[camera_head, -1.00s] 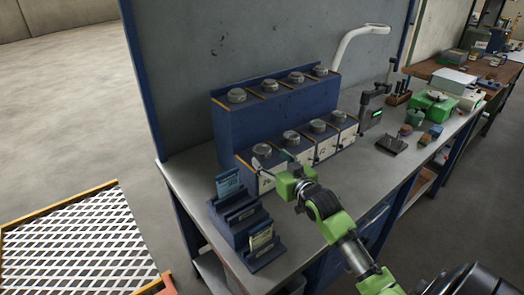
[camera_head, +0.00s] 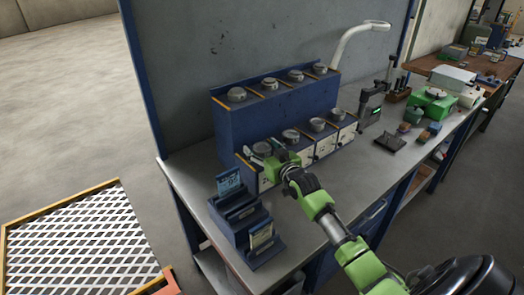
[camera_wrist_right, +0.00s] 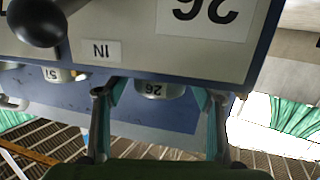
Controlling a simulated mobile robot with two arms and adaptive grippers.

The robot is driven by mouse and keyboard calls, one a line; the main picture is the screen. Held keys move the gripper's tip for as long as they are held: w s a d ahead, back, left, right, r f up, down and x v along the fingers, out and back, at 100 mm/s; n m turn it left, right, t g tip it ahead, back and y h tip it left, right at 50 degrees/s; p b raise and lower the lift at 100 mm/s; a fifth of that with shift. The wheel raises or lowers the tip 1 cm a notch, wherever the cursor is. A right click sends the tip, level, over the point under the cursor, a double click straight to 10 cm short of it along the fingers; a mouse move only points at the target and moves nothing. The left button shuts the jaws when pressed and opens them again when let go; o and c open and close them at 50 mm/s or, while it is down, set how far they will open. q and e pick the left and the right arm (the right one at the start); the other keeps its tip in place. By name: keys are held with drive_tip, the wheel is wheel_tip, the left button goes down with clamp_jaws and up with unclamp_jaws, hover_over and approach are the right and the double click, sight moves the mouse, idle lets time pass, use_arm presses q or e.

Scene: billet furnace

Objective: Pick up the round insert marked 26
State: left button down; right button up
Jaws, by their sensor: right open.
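The round insert marked 26 (camera_wrist_right: 155,90) shows upside down in the right wrist view, partly hidden by the panel edge. In the head view it seems to be the grey round piece (camera_head: 262,147) on the front-left block of the lower row. My right gripper (camera_wrist_right: 160,98) is open, with one finger on each side of the insert in the wrist view. I cannot tell whether they touch it. In the head view the right gripper (camera_head: 263,154) is at the front-left block and partly covers it. My left gripper is not in view.
The blue two-step rack (camera_head: 275,112) holds several other grey round inserts. A blue card holder (camera_head: 240,222) stands left of my right arm. A black stand with a display (camera_head: 370,105) and small tools are to the right.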

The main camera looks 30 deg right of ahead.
drive_tip(key=shift+c, duration=0.4)
drive_tip(key=c, duration=1.3)
drive_tip(key=shift+w+r, duration=0.1)
clamp_jaws()
drive_tip(key=shift+r, duration=0.1)
